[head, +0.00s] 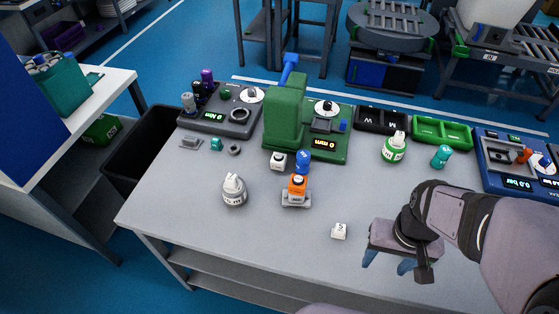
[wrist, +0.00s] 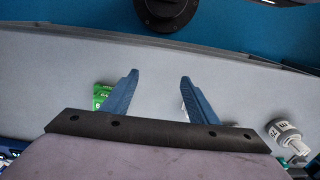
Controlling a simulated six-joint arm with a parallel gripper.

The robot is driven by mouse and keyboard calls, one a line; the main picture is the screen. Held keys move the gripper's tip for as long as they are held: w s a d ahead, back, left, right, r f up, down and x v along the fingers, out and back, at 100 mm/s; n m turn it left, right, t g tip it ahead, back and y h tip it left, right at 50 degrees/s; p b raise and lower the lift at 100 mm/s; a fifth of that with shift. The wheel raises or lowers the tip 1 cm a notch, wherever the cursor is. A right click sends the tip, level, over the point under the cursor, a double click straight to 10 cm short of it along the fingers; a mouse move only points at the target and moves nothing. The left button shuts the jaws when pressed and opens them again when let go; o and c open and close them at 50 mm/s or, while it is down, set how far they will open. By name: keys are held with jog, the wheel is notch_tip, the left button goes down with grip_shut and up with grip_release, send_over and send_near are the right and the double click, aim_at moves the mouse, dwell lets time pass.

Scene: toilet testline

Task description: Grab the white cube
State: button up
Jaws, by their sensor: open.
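A small white cube (head: 339,231) with a dark mark on top lies on the front part of the grey table in the head view. A second small white block (head: 278,161) sits farther back, by the green machine's foot. My gripper (head: 387,264) is to the right of the front cube, near the table's front edge, apart from it. In the wrist view my gripper (wrist: 158,90) has its two blue fingers spread with nothing between them. A sliver of something white shows beside the right finger there, mostly hidden; I cannot tell what it is.
A grey-white bottle (head: 234,190) and an orange bottle (head: 297,188) stand left of the front cube. A green-labelled bottle (head: 394,148) and teal bottle (head: 441,157) stand behind my arm. The green machine (head: 287,112) rises at the back. Table around the front cube is clear.

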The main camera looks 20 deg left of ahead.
aim_at(286, 159)
dwell(0.3)
notch_tip(286, 159, up, 4)
jog(key=r, duration=0.1)
jog(key=w+a+m+y+b, duration=0.8)
jog(key=w+a, duration=0.4)
jog(key=w, duration=0.3)
jog(key=w+a+m+y+b, duration=0.65)
jog(key=w+a+m, duration=0.45)
jog(key=w, duration=0.5)
jog(key=shift+n+h, duration=0.5)
jog(key=shift+h, duration=0.05)
jog(key=f, duration=0.8)
jog(key=a+f, duration=0.1)
jog(key=f, duration=0.3)
jog(key=shift+s, duration=0.3)
jog(key=shift+p+x, duration=0.5)
jog(key=shift+x, duration=3.2)
jog(key=shift+c, duration=0.4)
